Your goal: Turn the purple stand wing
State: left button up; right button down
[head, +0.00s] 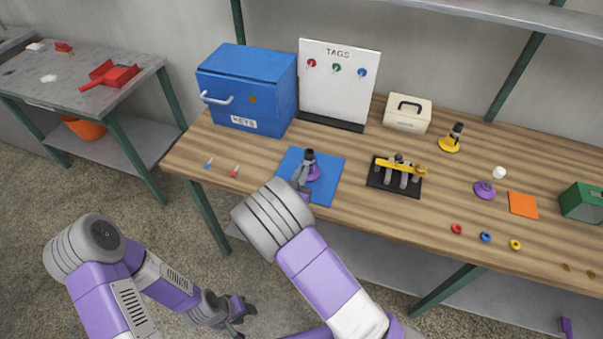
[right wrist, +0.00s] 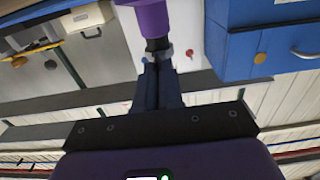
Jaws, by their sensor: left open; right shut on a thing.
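A purple stand (head: 314,173) with a dark top (head: 309,154) is on the blue mat (head: 328,188) near the front of the table. My right gripper (head: 302,174) reaches over the mat and is shut on a part of this stand; its fingers cover some of it. In the right wrist view, the closed fingers (right wrist: 158,80) meet a dark and grey part (right wrist: 158,48) beside a purple piece (right wrist: 154,18). The wing's exact angle cannot be told. My left gripper (head: 237,309) is open and empty, low in front of the table.
A blue key box (head: 245,85) and a white tags board (head: 340,80) stand behind the mat. A black rack with a yellow bar (head: 395,168) is to the right.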

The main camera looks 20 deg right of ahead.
jog(key=shift+f+m+b, duration=0.15)
jog(key=shift+m+b, duration=0.65)
jog(key=shift+b, duration=0.15)
jog(key=m+b, duration=0.7)
jog(key=shift+s+d+f+b, duration=0.1)
jog(key=shift+d+f+b, duration=0.05)
jog(key=shift+b, duration=0.15)
jog(key=m+b, duration=0.1)
jog(key=m, duration=0.1)
jog(key=shift+m, duration=0.4)
jog(key=m, duration=0.2)
jog(key=shift+m+b, duration=0.35)
jog(key=shift+m, duration=0.05)
jog(key=m, duration=0.4)
jog(key=shift+m, duration=2.6)
jog(key=shift+f+m, duration=0.1)
jog(key=shift+m, duration=0.9)
jog(key=c, duration=1.3)
grip_release()
